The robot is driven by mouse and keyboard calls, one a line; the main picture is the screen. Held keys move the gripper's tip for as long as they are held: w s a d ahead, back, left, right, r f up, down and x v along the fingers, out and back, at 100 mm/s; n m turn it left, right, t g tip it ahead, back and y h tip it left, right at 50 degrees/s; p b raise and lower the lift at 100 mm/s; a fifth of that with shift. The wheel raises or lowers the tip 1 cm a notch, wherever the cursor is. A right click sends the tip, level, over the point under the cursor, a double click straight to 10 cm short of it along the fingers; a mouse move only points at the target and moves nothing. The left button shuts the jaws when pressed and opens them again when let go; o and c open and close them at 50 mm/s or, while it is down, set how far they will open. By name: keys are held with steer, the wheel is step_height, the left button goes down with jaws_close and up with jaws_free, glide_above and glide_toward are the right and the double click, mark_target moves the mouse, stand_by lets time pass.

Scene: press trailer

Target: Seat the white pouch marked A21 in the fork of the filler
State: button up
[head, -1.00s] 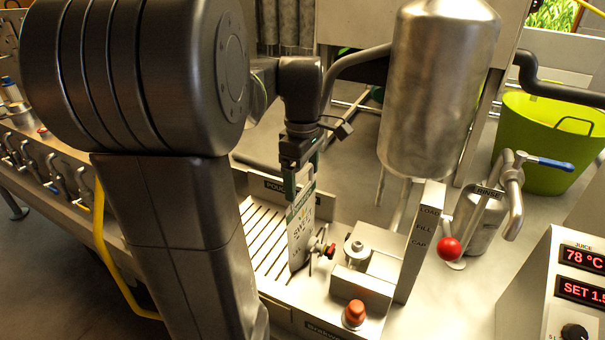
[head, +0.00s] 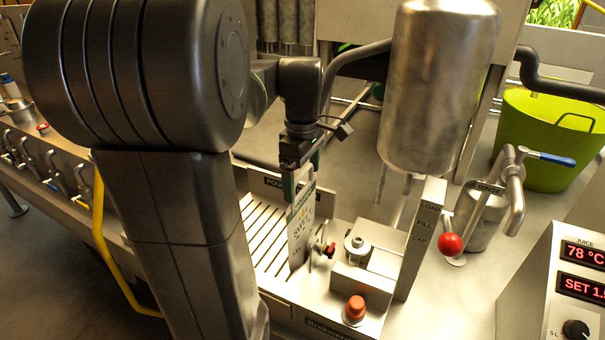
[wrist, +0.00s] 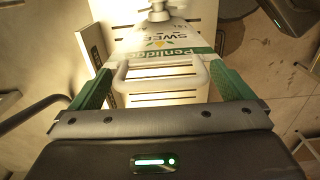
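The white pouch (head: 299,232) with a green band hangs upright, slightly tilted, from my gripper (head: 302,182) in the head view. The filler (head: 361,272) stands just right of the pouch, with a round metal head on top. A small red-ended part (head: 330,250) shows between them. The fork is not clearly visible, so I cannot tell whether the pouch touches it.
A slatted rack (head: 262,240) lies left of and behind the pouch. A post marked LOAD, FILL, CAP (head: 420,240) with a red ball (head: 450,244) stands to the right. An orange button (head: 355,309) is in front. A steel tank (head: 440,90) hangs behind.

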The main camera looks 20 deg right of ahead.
step_height(320, 180, up, 14)
steer(key=shift+p, duration=0.35)
steer(key=shift+f, duration=0.15)
stand_by(0.3)
step_height(320, 180, down, 14)
steer(key=shift+r+b, duration=0.15)
steer(key=shift+b, duration=0.2)
steer(key=shift+r, duration=0.3)
